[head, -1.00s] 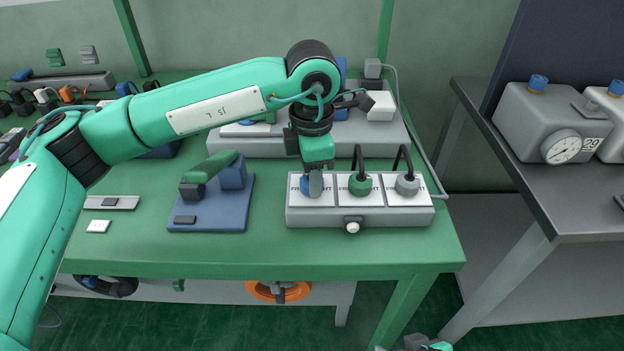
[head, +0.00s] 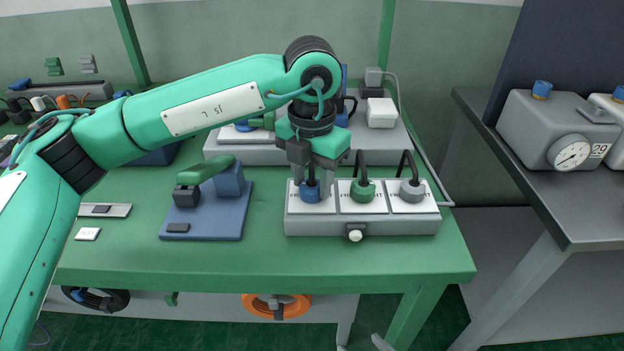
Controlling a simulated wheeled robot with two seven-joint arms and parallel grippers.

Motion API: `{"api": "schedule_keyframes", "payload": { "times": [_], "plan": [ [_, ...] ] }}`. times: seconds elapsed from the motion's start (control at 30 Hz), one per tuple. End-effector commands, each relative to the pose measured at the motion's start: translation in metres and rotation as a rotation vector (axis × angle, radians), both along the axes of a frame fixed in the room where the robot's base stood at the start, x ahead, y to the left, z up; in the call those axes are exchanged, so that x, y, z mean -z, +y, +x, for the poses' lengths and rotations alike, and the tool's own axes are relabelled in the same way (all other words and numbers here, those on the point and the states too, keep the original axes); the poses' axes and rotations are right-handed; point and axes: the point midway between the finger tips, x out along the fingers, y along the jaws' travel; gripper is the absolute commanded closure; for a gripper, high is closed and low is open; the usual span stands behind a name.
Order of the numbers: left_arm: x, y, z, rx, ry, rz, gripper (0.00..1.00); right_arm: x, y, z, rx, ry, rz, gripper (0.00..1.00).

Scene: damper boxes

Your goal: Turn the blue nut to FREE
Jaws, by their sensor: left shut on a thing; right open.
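The blue nut (head: 310,193) sits on the left white panel of a grey box (head: 362,228) near the table's front right. A black lever stands up from it. My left gripper (head: 312,182) reaches down from above, its fingers on either side of the nut, shut on it. The panel's lettering is partly covered and too small to read. The green nut (head: 363,192) is on the middle panel and the grey nut (head: 412,191) on the right panel, each with a black bent lever. Only the grey fingertips of my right gripper (head: 362,346) show at the bottom edge, apart and empty.
A blue plate (head: 206,225) with a green-handled lever stands left of the box. A long grey unit (head: 240,157) lies behind it. A grey table (head: 560,205) with gauge boxes is at right. The green tabletop (head: 260,258) in front is clear.

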Motion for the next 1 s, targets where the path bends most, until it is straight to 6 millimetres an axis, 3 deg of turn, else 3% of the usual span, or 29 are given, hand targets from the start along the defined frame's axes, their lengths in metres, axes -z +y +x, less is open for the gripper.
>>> {"api": "schedule_keyframes", "payload": {
  "times": [0.6,0.63,0.7,1.0],
  "plan": [
    [-0.0022,0.0002,0.0011,-0.044,-0.003,-0.002,0.83,-0.001,0.0029,0.0002,-0.001,-0.02,0.014,0.39],
    [-0.0021,0.0002,0.0011,-0.044,-0.003,-0.002,0.54,-0.001,0.0029,0.0002,-0.001,-0.02,0.014,0.39],
    [-0.0018,0.0002,0.001,-0.043,-0.003,-0.002,0.4,-0.0009,0.0029,0.0001,-0.001,-0.019,0.013,0.39],
    [-0.0016,0.0001,0.0004,-0.041,-0.002,-0.001,0.38,-0.0008,0.0029,0.0001,-0.001,-0.019,0.013,0.39]
  ]
}}
